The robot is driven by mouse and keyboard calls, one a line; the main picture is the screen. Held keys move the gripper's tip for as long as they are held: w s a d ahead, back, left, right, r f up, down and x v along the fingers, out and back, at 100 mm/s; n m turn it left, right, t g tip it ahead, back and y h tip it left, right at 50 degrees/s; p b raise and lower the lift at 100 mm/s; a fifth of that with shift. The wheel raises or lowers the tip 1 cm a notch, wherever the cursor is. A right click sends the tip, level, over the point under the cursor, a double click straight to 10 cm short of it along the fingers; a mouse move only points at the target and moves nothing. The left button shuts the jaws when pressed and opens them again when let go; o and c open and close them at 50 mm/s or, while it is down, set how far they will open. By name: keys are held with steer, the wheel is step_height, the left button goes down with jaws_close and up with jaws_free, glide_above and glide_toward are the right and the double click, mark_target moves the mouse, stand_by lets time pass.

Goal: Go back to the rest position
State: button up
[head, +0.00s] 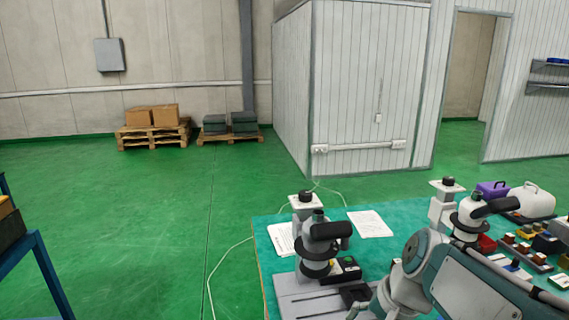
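My grey and teal arm (445,275) reaches in from the lower right corner over the workbench (262,240). Its end bends down toward the bottom edge of the picture. Part of what looks like my gripper (364,304) shows there, low over the grey slotted plate, beside a small dark block. The fingertips are cut off or hidden, so I cannot see whether they are open or hold anything.
A microscope-like device (318,245) stands left of my arm, and a similar one (468,215) stands behind it. Paper sheets (370,223), a purple case (492,190), a white canister (532,201) and small parts crowd the bench.

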steer(key=s+d+n+t+h, duration=0.1)
steer(key=s+n+t+h, duration=0.2)
steer(key=s+n, duration=0.3)
steer(key=s, duration=0.5)
steer(key=shift+r, duration=0.15)
steer(key=shift+w, duration=0.1)
steer(key=shift+c, duration=0.4)
stand_by(0.8)
